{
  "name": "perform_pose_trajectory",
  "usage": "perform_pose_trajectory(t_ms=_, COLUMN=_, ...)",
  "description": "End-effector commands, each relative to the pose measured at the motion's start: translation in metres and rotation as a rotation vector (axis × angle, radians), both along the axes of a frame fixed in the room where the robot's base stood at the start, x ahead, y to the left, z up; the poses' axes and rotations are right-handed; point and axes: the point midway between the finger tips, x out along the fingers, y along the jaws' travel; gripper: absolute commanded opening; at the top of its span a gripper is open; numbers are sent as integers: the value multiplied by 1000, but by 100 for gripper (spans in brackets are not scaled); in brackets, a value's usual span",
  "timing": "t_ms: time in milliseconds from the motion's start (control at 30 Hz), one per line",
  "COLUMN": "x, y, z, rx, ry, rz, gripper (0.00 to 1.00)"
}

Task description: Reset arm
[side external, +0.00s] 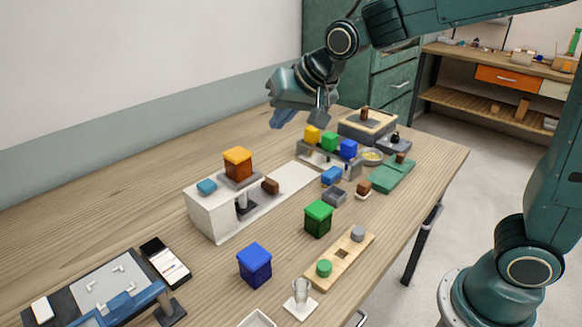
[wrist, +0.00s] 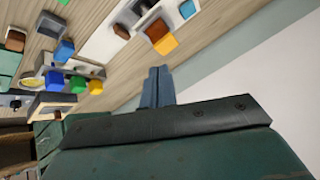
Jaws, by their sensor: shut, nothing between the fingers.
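My gripper (side external: 283,117) is raised above the back part of the wooden table (side external: 120,205), apart from everything on it. In the wrist view its blue fingers (wrist: 157,86) are together with nothing between them. No glass rod is clearly visible in either view. A small clear glass vessel (side external: 301,290) stands on a white base near the table's front edge.
A white stand (side external: 213,215) with an orange-brown block (side external: 238,163) is at mid-table. Green (side external: 318,218) and blue (side external: 254,264) boxes stand nearer, beside a wooden strip (side external: 340,257). A rack with yellow, green and blue blocks (side external: 330,141) is behind. The table's left back is clear.

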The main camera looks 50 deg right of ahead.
Motion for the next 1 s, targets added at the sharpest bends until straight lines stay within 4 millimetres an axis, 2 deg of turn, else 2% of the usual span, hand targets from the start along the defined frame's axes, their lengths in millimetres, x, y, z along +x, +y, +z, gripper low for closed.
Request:
perform_pose_trajectory(t_ms=33, x=-14, y=-7, z=5, rx=-13, ry=4, rz=11, gripper=0)
perform_pose_trajectory(t_ms=200, x=-58, y=-25, z=14, rx=-65, ry=34, rz=69, gripper=0)
perform_pose_trajectory(t_ms=467, x=-129, y=-47, z=16, rx=-140, ry=80, rz=160, gripper=0)
perform_pose_trajectory(t_ms=800, x=-216, y=-64, z=0, rx=-232, ry=139, rz=288, gripper=0)
perform_pose_trajectory(t_ms=1000, x=-247, y=-68, z=-11, rx=-266, ry=163, rz=341, gripper=0)
